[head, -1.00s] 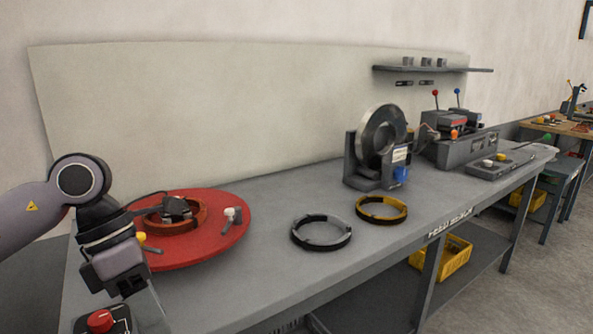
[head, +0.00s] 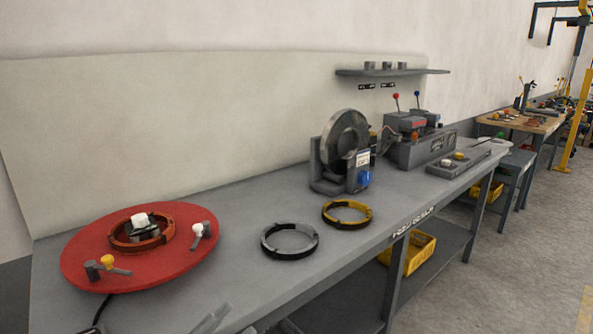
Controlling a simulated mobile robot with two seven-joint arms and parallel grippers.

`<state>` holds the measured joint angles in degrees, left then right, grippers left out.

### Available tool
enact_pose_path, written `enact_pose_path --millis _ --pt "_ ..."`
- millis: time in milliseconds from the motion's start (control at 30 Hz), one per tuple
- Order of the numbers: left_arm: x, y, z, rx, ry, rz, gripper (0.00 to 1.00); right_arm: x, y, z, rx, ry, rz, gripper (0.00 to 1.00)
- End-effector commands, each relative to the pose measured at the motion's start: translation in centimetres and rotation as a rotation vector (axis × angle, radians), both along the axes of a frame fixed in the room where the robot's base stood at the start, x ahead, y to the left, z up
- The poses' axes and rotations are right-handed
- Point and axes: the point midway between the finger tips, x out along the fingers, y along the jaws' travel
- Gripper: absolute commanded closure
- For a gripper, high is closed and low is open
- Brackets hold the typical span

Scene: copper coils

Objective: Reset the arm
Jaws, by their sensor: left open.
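My left gripper (head: 213,319) shows only in part at the bottom edge of the head view, as grey finger parts over the table's front. It is open, and I see nothing held in it. The rest of the left arm is out of frame. A red round turntable (head: 85,255) lies on the grey workbench (head: 225,225) at the left, with an orange-red ring and a white-topped piece at its centre. The gripper is in front of the turntable and apart from it. My right gripper is not in view.
A black ring (head: 290,254) and a yellow ring (head: 347,225) lie mid-bench. Behind them stand a metal coil on a stand (head: 344,140) and a grey machine with levers (head: 420,148). A wall shelf (head: 395,72) hangs above. A yellow crate (head: 420,252) sits below.

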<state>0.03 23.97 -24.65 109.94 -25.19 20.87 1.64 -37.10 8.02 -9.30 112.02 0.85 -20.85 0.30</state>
Motion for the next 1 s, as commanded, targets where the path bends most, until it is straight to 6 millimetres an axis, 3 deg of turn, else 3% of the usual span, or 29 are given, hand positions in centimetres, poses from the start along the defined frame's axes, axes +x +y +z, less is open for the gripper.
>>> enact_pose_path --millis 133,233,400,500,600,700,1000 --pt "-0.2 3.5 -6.9 -0.13 0.369 0.2 0.57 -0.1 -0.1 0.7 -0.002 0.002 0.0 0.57" --pt "-2.0 5.8 -12.3 -0.198 0.62 0.326 0.57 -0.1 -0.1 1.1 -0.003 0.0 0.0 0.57" --pt "-7.5 8.8 -20.6 -0.281 1.006 0.503 0.57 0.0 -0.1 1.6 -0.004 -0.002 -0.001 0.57" --pt "-10.8 9.7 -23.8 -0.308 1.168 0.572 0.57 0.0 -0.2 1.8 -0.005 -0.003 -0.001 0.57" --pt "-13.0 10.2 -25.5 -0.323 1.264 0.61 0.57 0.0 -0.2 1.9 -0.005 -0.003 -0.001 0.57" --pt "-13.9 10.4 -26.2 -0.328 1.305 0.626 0.57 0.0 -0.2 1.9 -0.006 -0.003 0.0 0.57" --pt "-14.0 10.4 -26.3 -0.328 1.307 0.626 0.57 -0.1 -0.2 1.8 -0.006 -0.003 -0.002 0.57"
